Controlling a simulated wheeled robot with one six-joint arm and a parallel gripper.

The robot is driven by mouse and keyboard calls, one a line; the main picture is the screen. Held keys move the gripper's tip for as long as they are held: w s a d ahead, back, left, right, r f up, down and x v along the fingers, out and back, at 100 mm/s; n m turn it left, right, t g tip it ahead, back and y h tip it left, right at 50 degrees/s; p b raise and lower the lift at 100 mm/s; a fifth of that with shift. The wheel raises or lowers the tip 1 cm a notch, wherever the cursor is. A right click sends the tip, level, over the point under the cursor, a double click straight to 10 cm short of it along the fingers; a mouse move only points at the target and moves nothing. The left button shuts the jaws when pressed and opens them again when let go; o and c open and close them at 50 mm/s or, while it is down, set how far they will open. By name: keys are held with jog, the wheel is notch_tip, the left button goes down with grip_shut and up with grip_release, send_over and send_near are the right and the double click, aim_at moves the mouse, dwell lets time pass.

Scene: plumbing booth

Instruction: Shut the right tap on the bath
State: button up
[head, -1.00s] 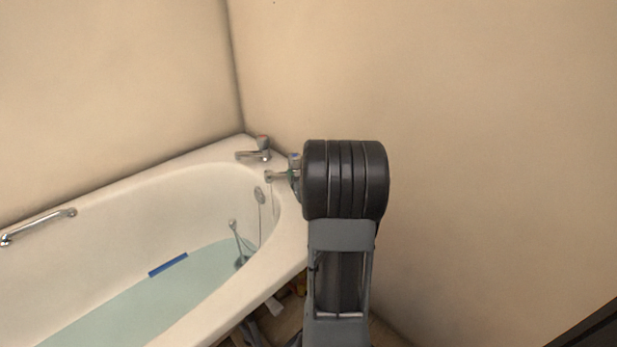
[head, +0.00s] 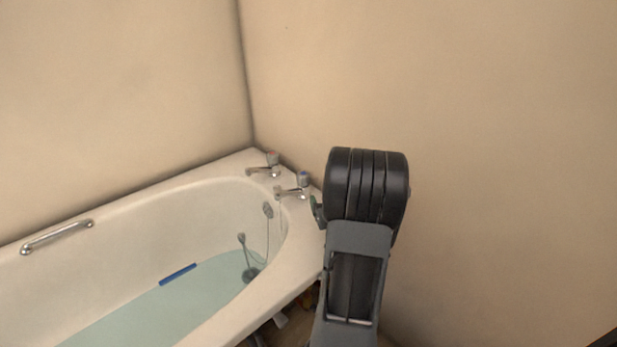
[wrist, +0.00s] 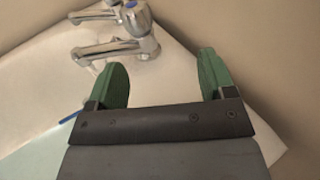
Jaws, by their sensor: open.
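The right tap (head: 300,185) stands on the corner end of the bath (head: 297,240), a chrome tap with a blue-marked top. In the wrist view the right tap (wrist: 132,30) is at the upper middle, its spout pointing left. My gripper (wrist: 165,72) has two green fingers spread apart with nothing between them. The tap is ahead of the fingers and a little to the left, not between them. In the head view my gripper is mostly hidden behind my arm; one green finger shows beside the tap, to its right.
The left tap (head: 266,166), with a red-marked top, stands behind the right one. A chain and plug hang inside the bath, which holds water. A grab rail (head: 57,236) is on the left rim. Walls stand close behind and right.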

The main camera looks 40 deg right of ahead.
aim_at(307, 177)
jog(key=d+y+p, duration=0.1)
jog(key=p, duration=0.1)
jog(key=d+n+p, duration=0.1)
jog(key=p, duration=0.1)
jog(key=d+y+p, duration=0.1)
jog(key=d+p, duration=0.1)
jog(key=shift+s+r+n+t+y+p, duration=0.3)
jog(key=shift+s+r+n+p, duration=0.05)
jog(key=shift+s+n, duration=0.05)
jog(key=shift+d+f+n+t+y+p, duration=0.15)
jog(key=shift+n+t+y+p, duration=0.15)
jog(key=shift+n+y+p, duration=0.25)
jog(key=shift+w+a+f+n+t+y, duration=0.25)
jog(key=shift+n+t+y, duration=0.2)
jog(key=shift+y, duration=0.3)
jog(key=shift+w+a+r+n+t+y+b, duration=0.45)
jog(key=shift+w+n+y, duration=0.2)
jog(key=shift+n+y, duration=0.2)
jog(key=w+b, duration=0.1)
jog(key=w, duration=1.2)
jog(key=shift+w+d+b, duration=0.1)
jog(key=shift+w+b, duration=0.05)
jog(key=shift+b, duration=0.2)
jog(key=shift+r, duration=0.1)
jog(key=shift+c, duration=0.2)
